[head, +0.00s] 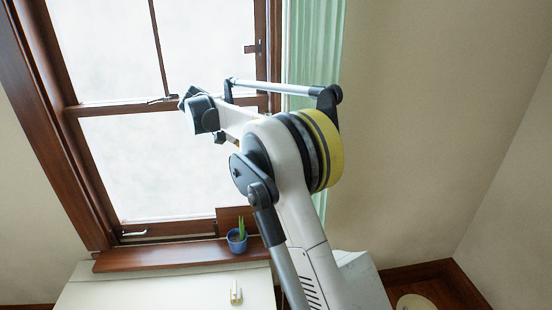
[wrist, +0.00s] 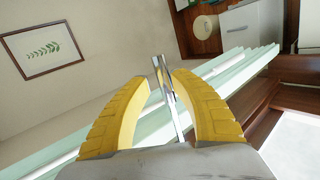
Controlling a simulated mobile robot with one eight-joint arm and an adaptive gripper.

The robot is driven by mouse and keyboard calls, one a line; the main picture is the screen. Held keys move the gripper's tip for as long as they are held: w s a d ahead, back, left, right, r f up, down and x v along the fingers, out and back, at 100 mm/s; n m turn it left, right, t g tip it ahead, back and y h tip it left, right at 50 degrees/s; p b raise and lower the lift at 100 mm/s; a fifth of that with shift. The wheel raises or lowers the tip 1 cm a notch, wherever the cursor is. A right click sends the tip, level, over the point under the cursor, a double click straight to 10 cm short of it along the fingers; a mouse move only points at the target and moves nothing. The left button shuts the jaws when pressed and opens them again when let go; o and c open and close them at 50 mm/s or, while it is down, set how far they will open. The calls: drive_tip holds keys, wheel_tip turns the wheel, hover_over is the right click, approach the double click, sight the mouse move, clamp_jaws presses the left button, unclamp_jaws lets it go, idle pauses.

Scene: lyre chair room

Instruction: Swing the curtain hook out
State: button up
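The curtain hook (wrist: 166,80) is a thin, shiny metal bar in the wrist view, rising between my fingers and ending near their tips. My gripper (wrist: 162,78) has two curved yellow fingers, one on each side of the hook, with a gap between their tips. The right finger looks very close to the hook; I cannot tell whether it touches. The pale green curtain (wrist: 230,66) runs diagonally behind the fingers. In the head view the curtain (head: 314,45) hangs at the window's right side, behind my arm. My fingers and the hook cannot be made out there.
A wood-framed window (head: 150,165) fills the left of the head view. A blue pot with a green plant (head: 237,240) stands on the sill (head: 165,256). A white cabinet (head: 165,290) is below. The wrist view shows a framed leaf picture (wrist: 43,48) on the wall.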

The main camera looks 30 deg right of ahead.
drive_tip(key=r, duration=0.6)
drive_tip(key=shift+s+d, duration=0.1)
drive_tip(key=shift+d, duration=0.1)
drive_tip(key=shift+a+r, duration=0.1)
drive_tip(key=shift+r, duration=0.3)
drive_tip(key=shift+s+f+t+b, duration=0.3)
drive_tip(key=shift+b, duration=0.1)
drive_tip(key=s+a+f+n+t+y+b, duration=0.1)
drive_tip(key=s+a+f+t+y+b, duration=0.2)
drive_tip(key=s+f, duration=0.6)
drive_tip(key=s+a+f+n+t+y+b, duration=0.2)
drive_tip(key=s+a+f+t+y+b, duration=0.1)
drive_tip(key=s+f, duration=0.6)
drive_tip(key=s+a+f+n+t+y+b, duration=0.2)
drive_tip(key=s+a+f+t+y+b, duration=0.2)
drive_tip(key=s+f, duration=0.5)
drive_tip(key=a+t+b, duration=0.1)
drive_tip(key=a+b, duration=0.1)
drive_tip(key=a, duration=0.1)
drive_tip(key=shift+s+a+t, duration=0.15)
drive_tip(key=shift+s+t, duration=0.05)
drive_tip(key=shift+t, duration=0.1)
